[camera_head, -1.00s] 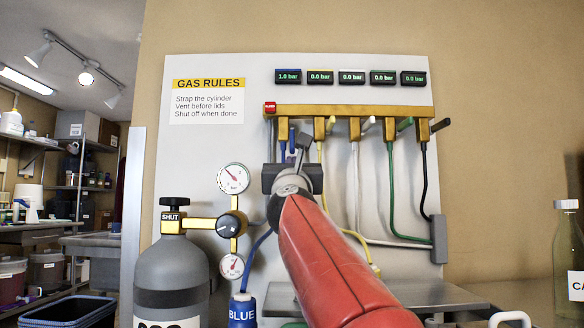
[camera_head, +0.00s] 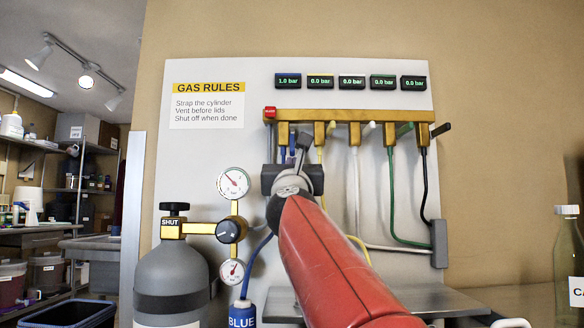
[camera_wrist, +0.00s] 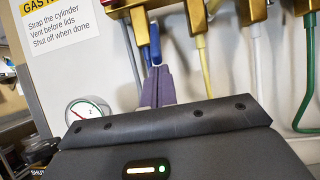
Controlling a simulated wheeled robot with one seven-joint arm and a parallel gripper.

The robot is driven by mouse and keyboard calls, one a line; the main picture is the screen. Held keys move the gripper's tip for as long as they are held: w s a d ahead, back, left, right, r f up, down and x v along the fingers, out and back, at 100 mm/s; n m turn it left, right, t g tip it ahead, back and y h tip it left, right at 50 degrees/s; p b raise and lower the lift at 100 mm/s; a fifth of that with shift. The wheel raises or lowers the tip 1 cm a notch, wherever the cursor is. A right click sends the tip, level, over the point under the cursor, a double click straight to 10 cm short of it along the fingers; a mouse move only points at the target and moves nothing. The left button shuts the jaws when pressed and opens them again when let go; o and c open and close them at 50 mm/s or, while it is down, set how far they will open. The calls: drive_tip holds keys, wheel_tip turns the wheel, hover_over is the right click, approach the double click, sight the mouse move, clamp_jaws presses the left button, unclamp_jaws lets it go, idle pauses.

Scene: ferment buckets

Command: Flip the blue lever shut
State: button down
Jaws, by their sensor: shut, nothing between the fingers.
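The blue lever (camera_head: 292,144) hangs down from the leftmost valve of the brass manifold (camera_head: 345,115), beside a blue hose (camera_head: 283,155). In the wrist view the blue lever (camera_wrist: 155,45) points down toward my fingertips. My gripper (camera_head: 302,142) is shut and empty, just below and in front of that valve.
Yellow, white, green and black valves sit to the right; the white (camera_head: 369,128), green (camera_head: 404,130) and black (camera_head: 440,129) levers stick out sideways. A grey gas cylinder (camera_head: 172,278) with gauges stands at left. A metal shelf (camera_head: 430,298) is below.

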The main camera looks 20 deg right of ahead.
drive_tip(key=s+a+r, duration=0.2)
drive_tip(key=s+a, duration=0.2)
drive_tip(key=s, duration=0.7)
drive_tip(key=shift+s+a+r+p, duration=0.15)
drive_tip(key=shift+a+p, duration=0.2)
drive_tip(key=shift+p, duration=0.05)
idle(0.5)
idle(0.4)
